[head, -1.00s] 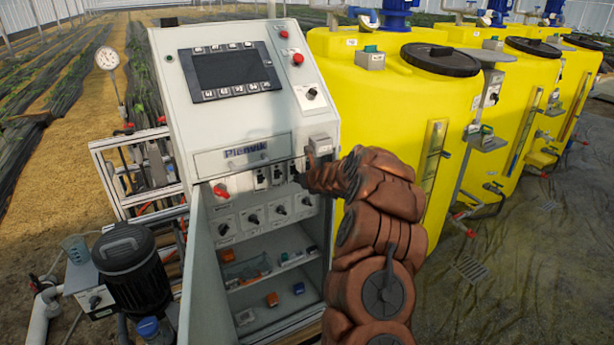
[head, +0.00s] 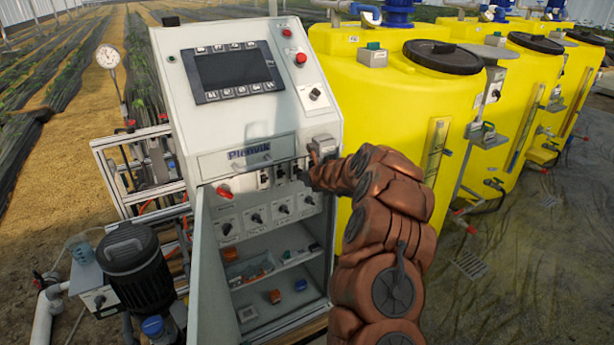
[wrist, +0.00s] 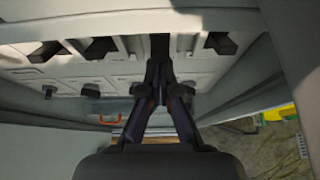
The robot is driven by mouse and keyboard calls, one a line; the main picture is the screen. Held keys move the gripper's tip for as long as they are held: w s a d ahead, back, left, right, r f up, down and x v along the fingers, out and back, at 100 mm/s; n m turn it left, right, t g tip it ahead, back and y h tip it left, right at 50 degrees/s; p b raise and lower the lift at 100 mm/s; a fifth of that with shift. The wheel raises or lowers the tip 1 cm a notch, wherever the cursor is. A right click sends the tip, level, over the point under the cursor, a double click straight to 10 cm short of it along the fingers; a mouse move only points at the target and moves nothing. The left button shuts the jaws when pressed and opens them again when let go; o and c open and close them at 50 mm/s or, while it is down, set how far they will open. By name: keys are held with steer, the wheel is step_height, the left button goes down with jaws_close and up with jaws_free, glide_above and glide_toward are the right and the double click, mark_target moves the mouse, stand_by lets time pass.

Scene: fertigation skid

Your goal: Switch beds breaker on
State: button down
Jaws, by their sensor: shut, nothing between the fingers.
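The control cabinet (head: 240,115) stands with its lower door open. A row of black breaker switches (head: 264,179) sits under the Plenvik nameplate, and my arm hides its right end. In the wrist view, several breaker levers (wrist: 97,48) show in that row. Labels are too small to read, so I cannot tell which is the beds breaker. My gripper (wrist: 158,78) is shut and empty, its tips at or just below a dark lever (wrist: 160,46), second from the right. I cannot tell whether they touch. In the head view my gripper (head: 309,177) is at the row's right end.
Rotary knobs (head: 256,217) sit in a row below the breakers, above shelves with small parts. The open door (head: 207,270) stands at the left. A grey box (head: 323,148) juts out above my gripper. Yellow tanks (head: 400,110) stand close on the right.

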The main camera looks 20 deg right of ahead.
steer(key=shift+r, duration=0.15)
steer(key=shift+w+r+p, duration=0.1)
steer(key=shift+r+p, duration=0.65)
steer(key=shift+r, duration=0.15)
step_height(320, 180, down, 4)
steer(key=s+b, duration=0.3)
steer(key=b, duration=0.1)
steer(key=s+r, duration=0.5)
steer(key=r, duration=0.2)
steer(key=shift+s+d+b, duration=0.3)
steer(key=shift+s+b, duration=0.05)
